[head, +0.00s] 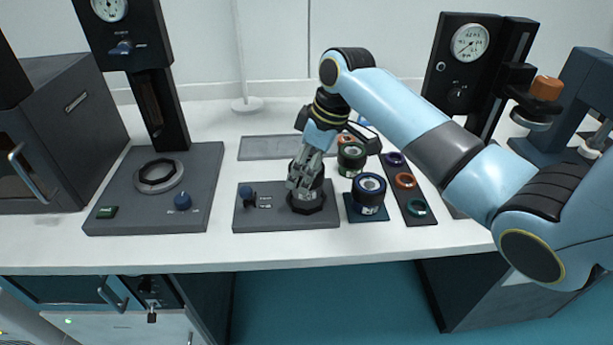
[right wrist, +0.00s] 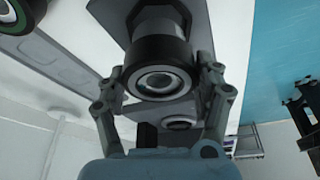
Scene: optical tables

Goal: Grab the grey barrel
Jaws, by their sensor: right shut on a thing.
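The grey barrel (right wrist: 162,62) shows in the right wrist view with a black collar and a round glass end. My right gripper (right wrist: 161,85) has one finger on each side of it and is shut on it. In the head view my right gripper (head: 303,178) points down at the barrel, which is partly hidden by the fingers. The barrel is over the dark round seat (head: 307,204) on a grey base plate (head: 268,219). Whether it touches the seat I cannot tell. My left gripper is not in view.
A blue-ringed barrel (head: 369,190) stands on a small pad just right. A green-ringed barrel (head: 351,157) stands behind it. A strip with coloured rings (head: 405,181) lies further right. A gauge stand (head: 150,105) is at left. The white table front is clear.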

